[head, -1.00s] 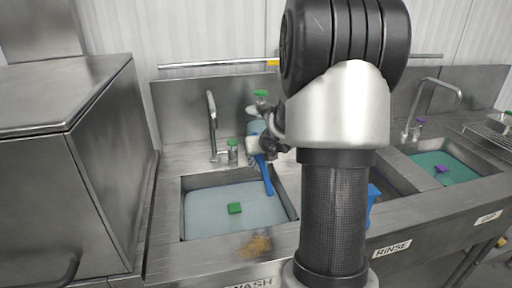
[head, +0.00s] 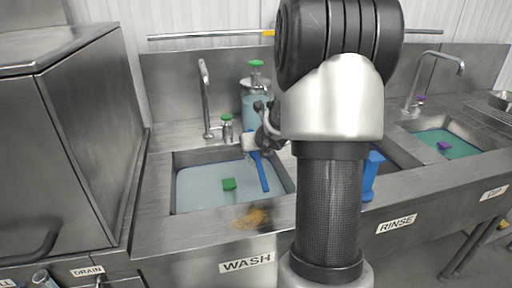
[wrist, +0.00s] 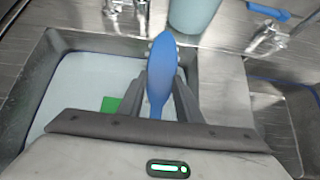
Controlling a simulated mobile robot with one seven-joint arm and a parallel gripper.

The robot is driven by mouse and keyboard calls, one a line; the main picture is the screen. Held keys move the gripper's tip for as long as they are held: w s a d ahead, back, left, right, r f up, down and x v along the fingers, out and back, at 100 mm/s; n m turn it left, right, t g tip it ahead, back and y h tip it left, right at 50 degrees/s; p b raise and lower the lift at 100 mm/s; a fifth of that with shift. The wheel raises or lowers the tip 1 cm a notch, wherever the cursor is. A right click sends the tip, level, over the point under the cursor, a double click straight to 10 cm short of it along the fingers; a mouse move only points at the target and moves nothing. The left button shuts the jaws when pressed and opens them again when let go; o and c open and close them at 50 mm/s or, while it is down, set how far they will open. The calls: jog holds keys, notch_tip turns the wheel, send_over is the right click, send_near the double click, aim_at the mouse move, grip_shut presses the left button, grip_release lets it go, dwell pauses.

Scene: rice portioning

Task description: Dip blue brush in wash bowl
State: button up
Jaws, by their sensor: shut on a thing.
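My gripper (wrist: 162,92) is shut on the blue brush (wrist: 163,62); the fingers lie on either side of its handle. The wash bowl (head: 203,209) is a sunken steel basin with pale blue liquid. A small green block (head: 229,184) sits in it. I cannot tell whether the brush touches the liquid. My arm hides part of the gripper in the head view.
A faucet (head: 205,95) and a green-topped bottle (head: 256,90) stand behind the wash bowl. A brown smear (head: 251,218) marks the front ledge. The rinse basin (head: 398,158) is to the right, with a blue thing (head: 372,175) by it. A steel cabinet (head: 60,150) stands at left.

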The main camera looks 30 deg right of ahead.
notch_tip(320, 180, down, 13)
jog(key=b, duration=0.9)
jog(key=shift+r, duration=0.2)
dwell(1.7)
notch_tip(320, 180, up, 23)
jog(key=p, duration=2)
jog(key=shift+f, duration=0.1)
dwell(0.8)
